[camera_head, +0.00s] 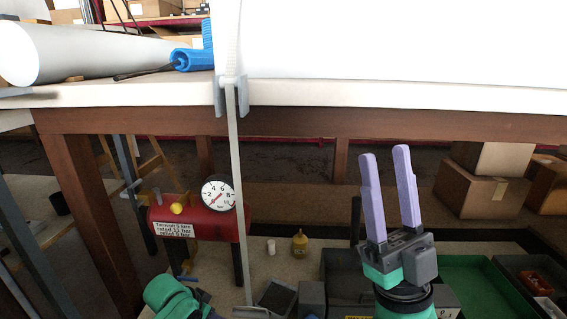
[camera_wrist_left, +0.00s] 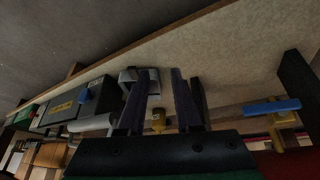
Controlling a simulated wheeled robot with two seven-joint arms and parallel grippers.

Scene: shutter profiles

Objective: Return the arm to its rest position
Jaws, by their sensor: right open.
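My right gripper (camera_head: 384,165) points upward in the head view, its two purple fingers apart with nothing between them. It stands in front of the table edge, right of the long grey upright strip (camera_head: 237,160). My left arm (camera_head: 178,300) shows only as a green part at the bottom edge; its fingers do not show there. In the left wrist view my left gripper (camera_wrist_left: 157,105) has two dark fingers apart. A small yellow bottle (camera_wrist_left: 158,120) and a grey item (camera_wrist_left: 140,77) appear beyond the gap; I see nothing gripped.
A pale tabletop (camera_head: 400,96) with a brown wooden frame spans the view. A blue tool (camera_head: 193,60) and a white roll (camera_head: 75,55) lie on it. Below are a red pressure tank (camera_head: 195,222) with a gauge, a green tray (camera_head: 475,285) and cardboard boxes (camera_head: 468,192).

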